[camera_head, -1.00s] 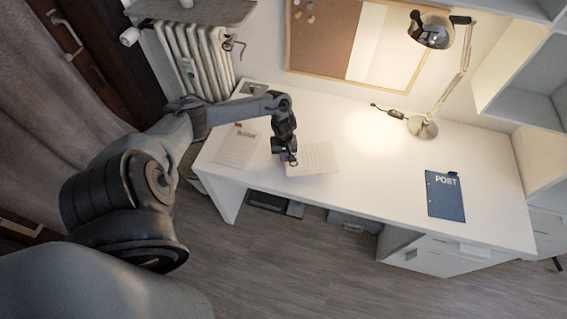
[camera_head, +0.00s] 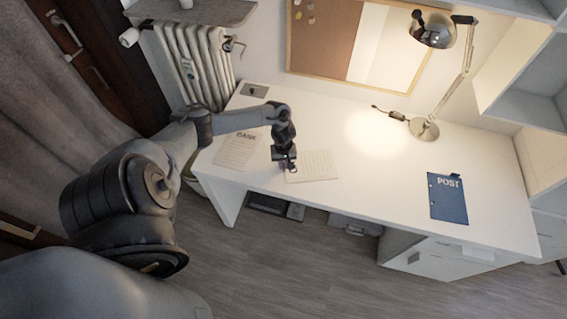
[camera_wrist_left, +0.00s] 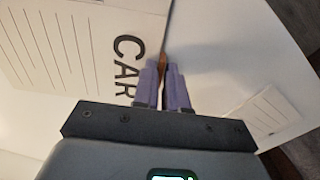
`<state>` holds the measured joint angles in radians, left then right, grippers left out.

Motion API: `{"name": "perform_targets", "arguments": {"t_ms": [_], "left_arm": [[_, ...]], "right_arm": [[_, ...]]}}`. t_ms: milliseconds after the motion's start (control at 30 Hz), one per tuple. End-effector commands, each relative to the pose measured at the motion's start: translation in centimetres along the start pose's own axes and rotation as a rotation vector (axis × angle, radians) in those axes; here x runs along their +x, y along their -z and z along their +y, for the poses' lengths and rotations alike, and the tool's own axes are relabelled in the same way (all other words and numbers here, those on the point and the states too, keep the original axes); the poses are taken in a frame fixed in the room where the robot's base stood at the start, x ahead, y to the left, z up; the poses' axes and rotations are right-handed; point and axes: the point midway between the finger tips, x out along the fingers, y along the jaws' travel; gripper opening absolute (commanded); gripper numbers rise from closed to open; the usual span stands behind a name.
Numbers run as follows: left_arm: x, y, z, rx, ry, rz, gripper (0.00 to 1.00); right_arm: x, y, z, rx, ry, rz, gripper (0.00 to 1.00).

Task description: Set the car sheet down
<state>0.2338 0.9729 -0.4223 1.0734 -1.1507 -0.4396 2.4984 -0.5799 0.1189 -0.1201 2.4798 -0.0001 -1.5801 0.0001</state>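The car sheet (camera_head: 315,166) is a white lined page over the left part of the white desk in the head view. In the left wrist view the sheet (camera_wrist_left: 60,45) carries the letters "CAR" near its edge at my fingers. My left gripper (camera_head: 289,170) is at the left edge of the sheet. In the wrist view its purple fingers (camera_wrist_left: 162,68) are closed around a small orange-brown piece at that edge. I cannot tell whether the sheet touches the desk. My right gripper is not in view.
The white desk (camera_head: 385,190) is clear in the middle. Another lettered sheet (camera_head: 236,152) lies at the left, and a blue "POST" sheet (camera_head: 447,200) at the right. A lamp (camera_head: 424,129) stands at the back. Shelves (camera_head: 530,85) rise at the right.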

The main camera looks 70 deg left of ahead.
Motion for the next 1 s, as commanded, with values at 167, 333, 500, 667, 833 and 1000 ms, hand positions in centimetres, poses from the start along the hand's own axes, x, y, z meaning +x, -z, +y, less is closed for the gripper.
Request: {"name": "perform_targets", "arguments": {"t_ms": [167, 333, 500, 667, 833, 1000], "left_arm": [[0.0, 0.0, 0.0, 0.001, 0.000, 0.000, 0.31], [0.0, 0.0, 0.0, 0.001, 0.001, 0.000, 0.31], [-0.6, 0.0, 0.0, 0.002, 0.000, 0.000, 0.31], [-2.7, 0.0, 0.0, 0.003, 0.000, 0.000, 0.31], [-5.8, 0.0, 0.0, 0.002, -0.001, 0.001, 0.31], [-8.8, 0.0, 0.0, 0.003, 0.000, 0.000, 0.31]], "right_arm": [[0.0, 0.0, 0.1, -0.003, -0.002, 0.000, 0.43], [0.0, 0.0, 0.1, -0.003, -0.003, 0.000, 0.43], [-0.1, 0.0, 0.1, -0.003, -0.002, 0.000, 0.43], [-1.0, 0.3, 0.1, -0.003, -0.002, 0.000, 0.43], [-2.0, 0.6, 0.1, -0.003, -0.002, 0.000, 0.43], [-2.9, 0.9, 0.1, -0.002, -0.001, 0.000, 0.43]]}}
